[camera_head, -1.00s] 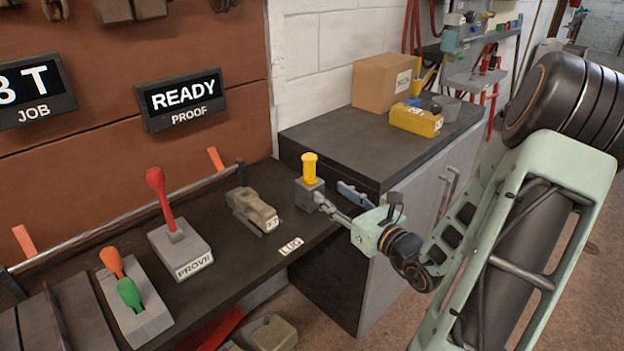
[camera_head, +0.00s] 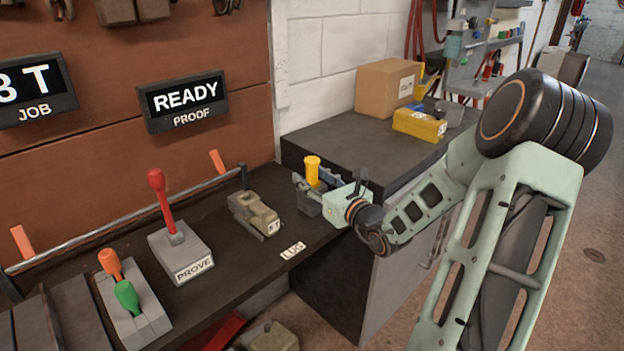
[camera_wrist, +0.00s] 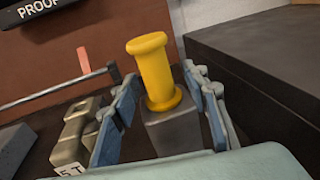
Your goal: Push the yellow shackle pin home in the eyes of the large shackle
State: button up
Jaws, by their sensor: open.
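The yellow shackle pin (camera_head: 313,171) stands nearly upright on a grey block (camera_head: 308,203) at the right end of the dark bench. In the wrist view the yellow pin (camera_wrist: 153,72) rises from the grey block (camera_wrist: 174,131), with a flange at its top and base. My gripper (camera_wrist: 168,88) is open, with one blue finger on each side of the pin and block; I cannot tell whether either finger touches.
A red lever on the PROVE base (camera_head: 181,252) and a base with orange and green levers (camera_head: 137,305) stand left. A dark cabinet (camera_head: 330,140) adjoins the right end, bearing a cardboard box (camera_head: 383,87) and a yellow box (camera_head: 419,124). A rail runs along the back.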

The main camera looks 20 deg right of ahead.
jog(key=shift+c, duration=0.6)
grip_shut()
jog(key=shift+r, duration=0.1)
